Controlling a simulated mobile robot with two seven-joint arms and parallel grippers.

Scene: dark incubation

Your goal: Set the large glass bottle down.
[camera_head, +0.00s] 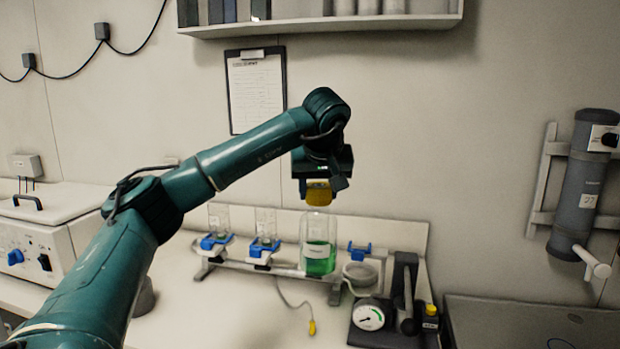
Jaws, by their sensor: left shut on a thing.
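The large glass bottle (317,228) is clear, with green liquid in its lower part and a white label. It looks upright, at the right part of a low metal rack on the bench. My left gripper (319,190) is above it, pointing down, and shut on its yellow top. The jaws partly hide the neck. Whether the bottle's base touches the rack or bench I cannot tell. My right gripper is out of view.
Two smaller glass vessels in blue clamps (215,240) stand left of the bottle. A blue clamp (359,249) over a pale cup and a pump with a dial gauge (368,316) are to the right. A cable with a yellow tip lies in front. The bench front (235,315) is mostly clear.

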